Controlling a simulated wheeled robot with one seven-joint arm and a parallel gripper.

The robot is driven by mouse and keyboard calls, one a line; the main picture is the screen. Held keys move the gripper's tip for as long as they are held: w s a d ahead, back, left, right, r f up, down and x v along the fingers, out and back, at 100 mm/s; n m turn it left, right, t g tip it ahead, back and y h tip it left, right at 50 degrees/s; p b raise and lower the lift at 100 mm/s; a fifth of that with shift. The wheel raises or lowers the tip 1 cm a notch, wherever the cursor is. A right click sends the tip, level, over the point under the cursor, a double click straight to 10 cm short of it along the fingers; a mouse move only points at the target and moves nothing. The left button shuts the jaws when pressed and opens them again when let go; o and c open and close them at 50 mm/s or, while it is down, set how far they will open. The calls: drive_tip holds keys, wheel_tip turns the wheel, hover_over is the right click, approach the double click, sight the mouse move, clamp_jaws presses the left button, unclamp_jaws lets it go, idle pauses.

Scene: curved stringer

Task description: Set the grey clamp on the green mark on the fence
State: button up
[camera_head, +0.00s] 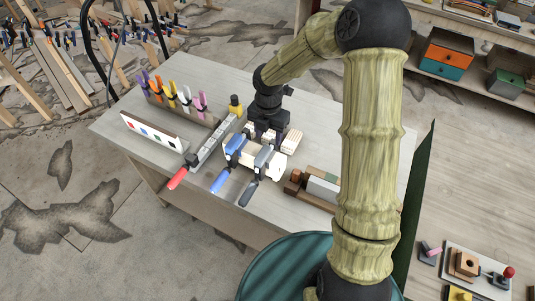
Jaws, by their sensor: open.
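The grey clamp (262,160), with a dark handle, sits on a pale wooden block (240,158) near the middle of the bench. A blue clamp (233,148) sits beside it on the left. The white fence (150,131) stands at the left of the bench with several small coloured marks along its face. The green mark (157,134) is tiny and hard to make out among them. My gripper (270,137) is open, just behind the grey clamp and the block. Its fingertips are partly hidden, so I cannot tell whether they touch anything.
A long grey bar clamp with a red handle (178,178) lies between fence and block. A rack of coloured spring clamps (175,95) stands behind the fence. Wooden blocks (312,186) lie at the right, near my arm. The bench's front left corner is bare.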

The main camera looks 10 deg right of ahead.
sight(266, 147)
drive_tip(key=shift+f, duration=1.3)
drive_tip(key=shift+p, duration=0.3)
drive_tip(key=shift+a+f, duration=0.15)
drive_tip(key=shift+f, duration=0.2)
drive_tip(key=shift+a+f+p, duration=0.15)
drive_tip(key=shift+f+p, duration=1)
drive_tip(key=shift+f, duration=1.1)
drive_tip(key=shift+r, duration=0.1)
clamp_jaws()
